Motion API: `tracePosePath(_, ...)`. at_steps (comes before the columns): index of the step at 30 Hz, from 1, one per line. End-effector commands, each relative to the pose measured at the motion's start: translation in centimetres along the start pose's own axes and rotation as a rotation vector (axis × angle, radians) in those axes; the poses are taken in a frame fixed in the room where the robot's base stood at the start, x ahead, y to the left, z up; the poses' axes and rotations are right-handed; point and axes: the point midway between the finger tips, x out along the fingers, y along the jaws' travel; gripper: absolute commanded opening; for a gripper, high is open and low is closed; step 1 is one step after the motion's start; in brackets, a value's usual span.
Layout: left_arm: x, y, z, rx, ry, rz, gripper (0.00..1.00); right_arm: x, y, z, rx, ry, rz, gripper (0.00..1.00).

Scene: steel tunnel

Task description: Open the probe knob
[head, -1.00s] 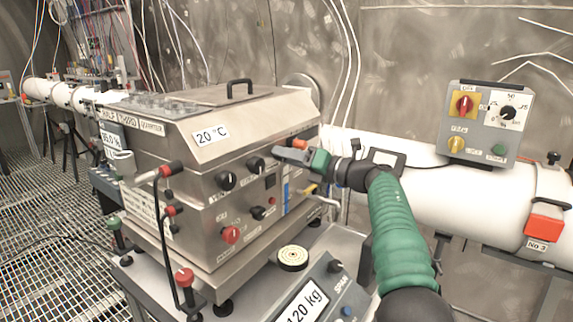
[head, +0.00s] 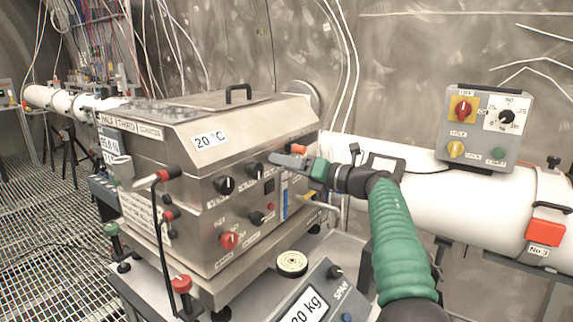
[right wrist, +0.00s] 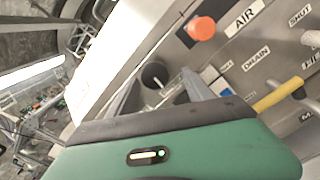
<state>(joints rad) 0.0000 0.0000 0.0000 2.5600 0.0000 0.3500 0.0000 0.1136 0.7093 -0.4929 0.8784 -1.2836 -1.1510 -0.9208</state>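The steel box (head: 195,145) carries several knobs on its front. No label reading "probe" is legible, so I cannot tell which is the probe knob. My right gripper (head: 277,159) points left along the front, its tip just right of the upper black knob (head: 254,164). In the right wrist view a black knob (right wrist: 154,75) with a pale pointer lies ahead of my right gripper (right wrist: 158,92). A grey finger shows right of the knob and a thin dark one left of it, apart, with nothing held. My left gripper is out of view.
An orange knob (head: 299,149) and a yellow handle (head: 307,196) sit close to the right gripper. Another black knob (head: 224,185) and a red knob (head: 229,240) are further left. A scale (head: 318,290) stands below. A white pipe (head: 470,196) runs behind my right arm.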

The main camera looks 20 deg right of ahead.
Motion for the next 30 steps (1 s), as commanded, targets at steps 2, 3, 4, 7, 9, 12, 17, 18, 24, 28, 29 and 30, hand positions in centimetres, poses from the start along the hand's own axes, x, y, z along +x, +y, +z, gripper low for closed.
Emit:
tracePosePath(2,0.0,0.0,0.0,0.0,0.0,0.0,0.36,0.0,0.1,0.1,-0.001,-0.002,0.001,0.59)
tracePosePath(3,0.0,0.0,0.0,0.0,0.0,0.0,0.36,0.0,0.2,0.2,-0.001,-0.003,0.001,0.59)
tracePosePath(4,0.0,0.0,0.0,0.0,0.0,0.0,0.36,0.0,0.2,0.2,-0.002,-0.003,0.002,0.59)
tracePosePath(7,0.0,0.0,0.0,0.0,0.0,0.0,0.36,-0.1,0.2,0.3,-0.002,-0.005,0.002,0.59)
tracePosePath(9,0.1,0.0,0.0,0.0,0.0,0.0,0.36,-0.6,0.2,0.3,-0.002,-0.005,0.001,0.59)
tracePosePath(12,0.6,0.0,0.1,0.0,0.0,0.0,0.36,-2.4,0.1,0.2,-0.001,-0.008,0.0,0.59)
tracePosePath(17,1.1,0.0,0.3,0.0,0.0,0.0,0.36,-6.9,0.1,0.3,-0.001,-0.009,0.0,0.59)
tracePosePath(18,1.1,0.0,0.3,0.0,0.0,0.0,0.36,-8.1,0.0,0.3,0.0,-0.009,-0.001,0.59)
tracePosePath(24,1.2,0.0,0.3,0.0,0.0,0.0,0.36,-13.6,-0.1,0.2,0.0,-0.006,-0.002,0.59)
tracePosePath(28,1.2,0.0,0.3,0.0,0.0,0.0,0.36,-15.9,-0.2,0.1,0.001,-0.005,0.0,0.59)
tracePosePath(29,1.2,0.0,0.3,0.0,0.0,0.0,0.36,-16.2,-0.2,0.1,0.001,-0.004,0.0,0.59)
tracePosePath(30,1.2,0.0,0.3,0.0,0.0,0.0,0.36,-16.5,-0.2,0.1,0.002,-0.004,0.0,0.59)
